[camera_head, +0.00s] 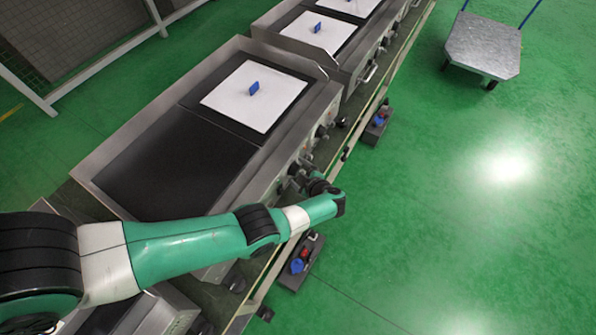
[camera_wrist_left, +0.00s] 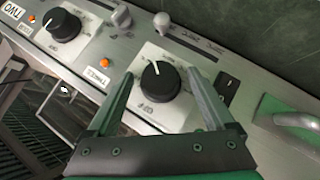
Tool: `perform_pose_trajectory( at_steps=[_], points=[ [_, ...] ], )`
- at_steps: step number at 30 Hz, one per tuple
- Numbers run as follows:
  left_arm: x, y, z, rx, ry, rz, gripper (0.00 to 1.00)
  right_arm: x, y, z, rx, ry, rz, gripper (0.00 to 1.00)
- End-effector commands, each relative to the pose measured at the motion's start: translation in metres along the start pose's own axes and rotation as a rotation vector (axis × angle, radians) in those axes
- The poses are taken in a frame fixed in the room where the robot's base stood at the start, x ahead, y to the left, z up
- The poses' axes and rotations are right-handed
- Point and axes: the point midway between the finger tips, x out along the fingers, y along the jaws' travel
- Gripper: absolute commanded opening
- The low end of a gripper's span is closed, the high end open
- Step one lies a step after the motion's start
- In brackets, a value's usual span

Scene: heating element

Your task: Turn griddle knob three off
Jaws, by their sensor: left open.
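A black griddle knob (camera_wrist_left: 160,82) with a white pointer line sits on a pale plate on the front panel, in the middle of the left wrist view. My left gripper (camera_wrist_left: 160,85) is open, with one finger on each side of this knob. I cannot tell whether the fingers touch it. In the head view my left gripper (camera_head: 300,177) is at the front panel of the near griddle (camera_head: 180,165), small and partly hidden by the wrist. A second black knob (camera_wrist_left: 62,25) is at the upper left of the wrist view. My right gripper is not in view.
An orange light (camera_wrist_left: 104,62) and pale knobs (camera_wrist_left: 161,23) are near the black knob. A black switch (camera_wrist_left: 226,82) and a metal handle (camera_wrist_left: 298,120) lie to the right. A white sheet (camera_head: 255,95) with a blue block lies on the griddle. The green floor on the right has free room.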

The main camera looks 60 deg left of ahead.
Motion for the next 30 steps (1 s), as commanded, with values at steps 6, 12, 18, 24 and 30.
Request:
perform_pose_trajectory(
  at_steps=[6, 12, 18, 24, 30],
  points=[
    [-0.041, 0.005, -0.003, 0.002, -0.004, 0.003, 0.87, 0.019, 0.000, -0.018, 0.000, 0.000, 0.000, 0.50],
    [-0.088, 0.003, -0.002, 0.001, -0.004, 0.002, 0.87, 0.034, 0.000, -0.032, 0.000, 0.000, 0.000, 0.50],
    [-0.112, 0.001, -0.001, 0.001, 0.000, 0.001, 0.87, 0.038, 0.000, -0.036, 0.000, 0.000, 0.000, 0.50],
    [-0.114, 0.000, 0.000, 0.000, 0.000, 0.000, 0.87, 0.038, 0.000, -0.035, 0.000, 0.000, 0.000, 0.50],
    [-0.114, 0.000, 0.000, 0.026, 0.001, -0.001, 0.87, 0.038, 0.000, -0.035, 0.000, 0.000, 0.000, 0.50]
  ],
)
